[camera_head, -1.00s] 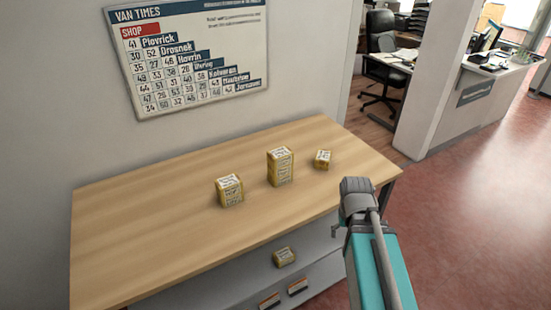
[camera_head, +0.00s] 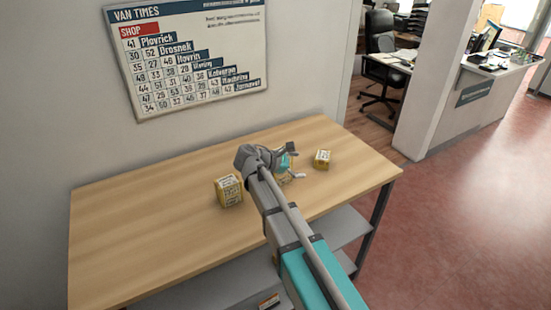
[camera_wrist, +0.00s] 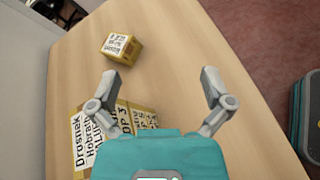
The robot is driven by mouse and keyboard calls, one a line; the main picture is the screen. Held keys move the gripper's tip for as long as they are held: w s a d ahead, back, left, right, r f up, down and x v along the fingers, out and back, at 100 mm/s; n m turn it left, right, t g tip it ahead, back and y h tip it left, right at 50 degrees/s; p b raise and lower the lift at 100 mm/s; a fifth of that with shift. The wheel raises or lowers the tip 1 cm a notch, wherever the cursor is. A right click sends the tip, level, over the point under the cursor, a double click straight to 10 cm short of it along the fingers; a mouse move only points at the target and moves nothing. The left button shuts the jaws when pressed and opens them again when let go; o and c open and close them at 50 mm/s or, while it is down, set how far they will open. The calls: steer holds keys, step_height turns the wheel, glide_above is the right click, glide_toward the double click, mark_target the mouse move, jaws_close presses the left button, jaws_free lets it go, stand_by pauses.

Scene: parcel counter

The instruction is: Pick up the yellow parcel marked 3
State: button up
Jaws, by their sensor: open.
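A yellow parcel with a white label (camera_wrist: 92,147) lies at the lower left of the wrist view, partly hidden by my gripper's body. Its label shows words and what reads as a 3.
A smaller yellow parcel (camera_wrist: 122,47) lies ahead in the wrist view; it is right of my gripper in the head view (camera_head: 322,159). The wooden counter (camera_head: 130,230) is clear at left. A wall board (camera_head: 190,55) hangs behind.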

steer(key=w+a+r+n+t+h, duration=0.1)
steer(key=a+r+n+t, duration=0.1)
steer(key=a, duration=0.5)
steer(key=w+a+r+n+t+h, duration=0.1)
steer(key=a+r+n+t, duration=0.1)
steer(key=a+r+n, duration=0.2)
steer(key=a+r, duration=0.1)
steer(key=a, duration=0.1)
steer(key=shift+w+a+h, duration=0.15)
steer(key=shift+a+h, duration=0.25)
step_height(320, 180, down, 8)
steer(key=d+b, duration=0.1)
steer(key=b, duration=0.7)
steer(key=shift+w, duration=0.35)
steer(key=shift+d, duration=0.1)
steer(key=shift+x, duration=3.1)
